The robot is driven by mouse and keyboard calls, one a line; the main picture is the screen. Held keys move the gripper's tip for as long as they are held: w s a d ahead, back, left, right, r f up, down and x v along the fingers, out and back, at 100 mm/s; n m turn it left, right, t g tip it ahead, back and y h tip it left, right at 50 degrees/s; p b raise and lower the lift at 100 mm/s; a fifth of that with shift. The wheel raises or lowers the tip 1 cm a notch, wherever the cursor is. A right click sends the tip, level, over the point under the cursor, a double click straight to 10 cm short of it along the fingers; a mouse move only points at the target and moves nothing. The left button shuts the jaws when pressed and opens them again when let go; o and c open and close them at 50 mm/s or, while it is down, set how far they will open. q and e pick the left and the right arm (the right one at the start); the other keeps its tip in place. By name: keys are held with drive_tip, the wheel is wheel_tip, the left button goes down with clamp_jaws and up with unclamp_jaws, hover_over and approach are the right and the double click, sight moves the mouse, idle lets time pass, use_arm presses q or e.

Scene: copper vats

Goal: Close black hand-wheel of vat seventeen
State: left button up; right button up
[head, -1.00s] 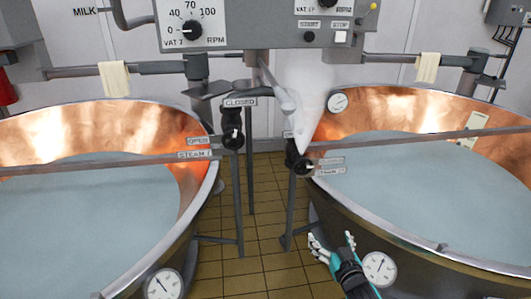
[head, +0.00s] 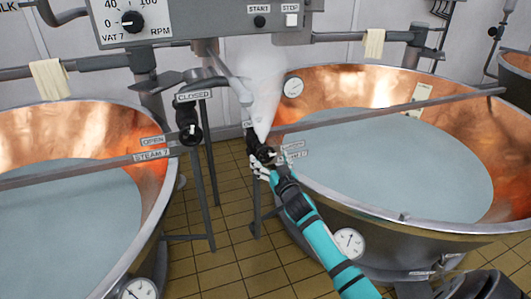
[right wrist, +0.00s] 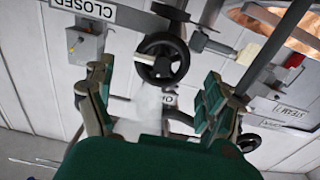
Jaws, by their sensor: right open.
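The black hand-wheel (head: 264,153) at the left rim of the right-hand vat (head: 440,228) has white steam (head: 262,110) above it. The small labels beside it are too blurred to read, so I cannot confirm its vat number. My right gripper (head: 262,170) is at this wheel, just below and overlapping it in the head view. In the right wrist view my gripper (right wrist: 152,90) is open, with nothing between its fingers. A black hand-wheel (right wrist: 162,58) shows beyond the fingertips, apparently apart from them. My left gripper is out of view.
Another black hand-wheel (head: 190,133) stands by the left vat (head: 160,215), near STEAM 7, OPEN and CLOSED labels. A grey control box (head: 215,22) marked VAT 7 hangs above. Grey posts stand between the vats. The tiled floor (head: 228,215) there is otherwise clear.

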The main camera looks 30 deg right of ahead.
sight(267, 155)
drive_tip(key=shift+x, duration=2.1)
drive_tip(key=shift+c, duration=0.2)
